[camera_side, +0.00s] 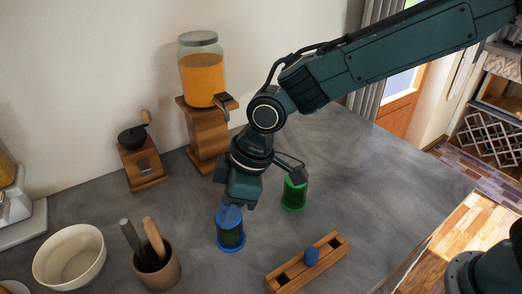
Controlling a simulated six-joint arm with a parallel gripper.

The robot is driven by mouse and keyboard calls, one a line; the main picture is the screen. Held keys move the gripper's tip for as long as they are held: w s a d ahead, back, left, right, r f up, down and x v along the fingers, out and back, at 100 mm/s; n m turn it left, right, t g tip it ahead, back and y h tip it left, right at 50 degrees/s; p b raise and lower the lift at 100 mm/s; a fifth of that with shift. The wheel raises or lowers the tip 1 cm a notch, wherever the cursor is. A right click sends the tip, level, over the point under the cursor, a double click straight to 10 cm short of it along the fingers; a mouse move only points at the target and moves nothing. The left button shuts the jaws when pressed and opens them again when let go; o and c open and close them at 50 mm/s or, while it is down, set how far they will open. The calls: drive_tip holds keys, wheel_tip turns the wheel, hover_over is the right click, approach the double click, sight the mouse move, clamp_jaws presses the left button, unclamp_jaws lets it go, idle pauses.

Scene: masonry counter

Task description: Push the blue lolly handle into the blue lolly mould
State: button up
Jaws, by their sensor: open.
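The blue lolly mould (230,236) stands upright on the grey counter, a dark cup with blue at its base and top. My gripper (232,206) is open and points down right over this mould, covering part of its top. I cannot tell whether its fingers touch the mould. A blue rounded piece (311,257), which looks like the blue lolly handle, stands in the middle of a wooden rack (278,281) to the right of the mould. A green lolly mould (294,195) stands behind and to the right, partly behind my wrist.
A wooden pot (171,272) with utensils and a cream bowl (69,257) stand at the left. A juice dispenser (202,75) on a wooden stand and a coffee grinder (142,164) stand by the wall. The counter to the right of the green mould is clear.

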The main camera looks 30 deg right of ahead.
drive_tip(key=shift+r, duration=0.1)
drive_tip(key=v, duration=1.3)
drive_tip(key=shift+d+r, duration=0.15)
drive_tip(key=shift+r, duration=0.1)
drive_tip(key=s+d+r+m+t+h, duration=0.15)
drive_tip(key=s+d+m, duration=0.35)
drive_tip(key=d, duration=0.6)
drive_tip(key=s+d+r+m+t+h, duration=0.1)
drive_tip(key=s+d+r+m+t, duration=0.15)
drive_tip(key=s+d, duration=0.7)
drive_tip(key=s+d+f+m, duration=0.3)
drive_tip(key=s+d+m, duration=0.1)
drive_tip(key=d, duration=0.3)
drive_tip(key=shift+d+f+h, duration=0.35)
drive_tip(key=shift+h, duration=0.1)
drive_tip(key=shift+m, duration=0.25)
